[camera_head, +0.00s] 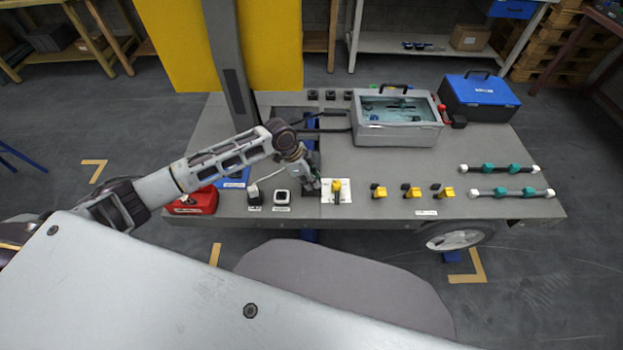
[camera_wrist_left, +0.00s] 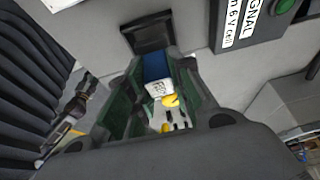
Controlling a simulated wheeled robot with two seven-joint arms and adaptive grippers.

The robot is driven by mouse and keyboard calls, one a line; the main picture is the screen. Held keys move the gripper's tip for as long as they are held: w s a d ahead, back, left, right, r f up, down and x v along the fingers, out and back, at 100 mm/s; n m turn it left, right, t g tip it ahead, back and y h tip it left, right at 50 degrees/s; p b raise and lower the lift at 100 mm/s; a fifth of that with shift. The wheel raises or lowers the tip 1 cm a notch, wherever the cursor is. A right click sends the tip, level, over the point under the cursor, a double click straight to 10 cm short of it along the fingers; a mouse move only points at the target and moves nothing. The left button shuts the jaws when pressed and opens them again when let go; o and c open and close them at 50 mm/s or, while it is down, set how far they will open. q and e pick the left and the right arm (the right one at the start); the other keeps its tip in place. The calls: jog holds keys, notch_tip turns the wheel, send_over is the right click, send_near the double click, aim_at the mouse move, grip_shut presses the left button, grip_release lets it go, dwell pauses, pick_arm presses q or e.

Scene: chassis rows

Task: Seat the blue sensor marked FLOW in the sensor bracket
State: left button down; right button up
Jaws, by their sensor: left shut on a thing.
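My left gripper (camera_head: 313,187) is low over the front part of the grey deck, just left of a white card with a yellow piece. In the left wrist view its fingers (camera_wrist_left: 160,95) are closed around a blue block with a white label (camera_wrist_left: 158,68), probably the blue sensor; the label is too small to read. The block is hidden in the head view. A dark square fitting (camera_wrist_left: 150,34) lies just beyond the fingertips in the wrist view; I cannot tell whether it is the sensor bracket or whether the block touches it. My right gripper is out of view.
The grey deck (camera_head: 400,165) carries several yellow-and-black pieces (camera_head: 411,192) in front, a clear-topped bin (camera_head: 397,135), a blue case (camera_head: 478,100) and teal-and-black rods (camera_head: 497,168). A red box (camera_head: 196,203) lies left. A SIGNAL box (camera_wrist_left: 240,22) shows in the wrist view.

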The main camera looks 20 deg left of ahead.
pick_arm(q)
jog(key=shift+f+b, duration=0.3)
jog(key=shift+f, duration=0.65)
dwell(0.3)
jog(key=c, duration=1.2)
grip_release()
jog(key=shift+o, duration=0.2)
jog(key=v, duration=1.2)
jog(key=shift+s+f, duration=0.1)
